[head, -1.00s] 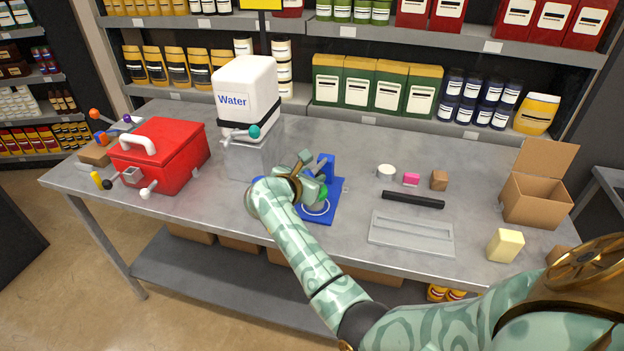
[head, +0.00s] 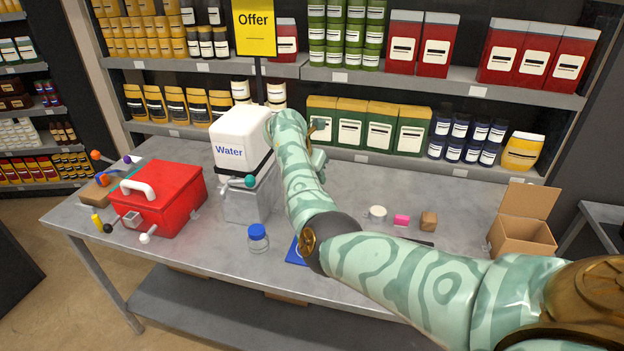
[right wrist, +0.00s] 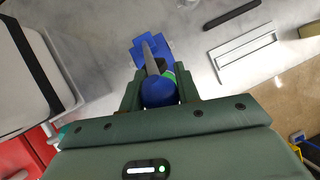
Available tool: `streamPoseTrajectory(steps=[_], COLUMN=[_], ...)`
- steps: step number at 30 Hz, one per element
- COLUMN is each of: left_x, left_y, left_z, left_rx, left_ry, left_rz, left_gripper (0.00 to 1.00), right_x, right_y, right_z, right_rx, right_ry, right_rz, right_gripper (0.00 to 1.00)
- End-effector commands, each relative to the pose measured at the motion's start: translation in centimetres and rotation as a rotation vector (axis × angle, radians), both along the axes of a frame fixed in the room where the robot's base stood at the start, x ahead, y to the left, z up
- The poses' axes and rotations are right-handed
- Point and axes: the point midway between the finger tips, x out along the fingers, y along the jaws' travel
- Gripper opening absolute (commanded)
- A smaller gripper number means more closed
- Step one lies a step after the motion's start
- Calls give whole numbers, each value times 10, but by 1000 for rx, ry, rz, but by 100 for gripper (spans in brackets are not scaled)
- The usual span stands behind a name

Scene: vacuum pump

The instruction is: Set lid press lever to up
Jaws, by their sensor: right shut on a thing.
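The lid press (head: 295,251) is mostly hidden behind my right arm in the head view; only a blue sliver of its base shows. In the right wrist view the blue base (right wrist: 139,53) lies below the gripper. The grey lever (right wrist: 150,60) rises from it toward the camera and ends in a round blue knob (right wrist: 158,91). My right gripper (right wrist: 160,97) is shut on this knob, with a green finger on each side. A bit of green shows beside the knob. The exact lever angle is hard to tell. My left gripper is not in view.
A jar with a blue lid (head: 258,240) stands left of the press. The water dispenser (head: 241,142) and a red box (head: 158,200) are further left.

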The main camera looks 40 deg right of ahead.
Motion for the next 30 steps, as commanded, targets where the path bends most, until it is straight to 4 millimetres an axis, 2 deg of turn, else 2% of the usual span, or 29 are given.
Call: streamPoseTrajectory(steps=[15,16,18,26,30], left_x=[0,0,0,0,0], left_y=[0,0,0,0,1], left_z=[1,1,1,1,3], left_rx=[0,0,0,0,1], left_ry=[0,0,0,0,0], left_rz=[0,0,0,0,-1], left_gripper=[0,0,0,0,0], right_x=[1,1,1,1,0], right_y=[-3,-3,-3,-2,3], right_z=[2,2,2,2,12], right_rx=[9,8,9,11,11], right_ry=[12,12,12,12,10], right_rz=[0,0,0,-1,0], right_gripper=[0,38,53,53,53])
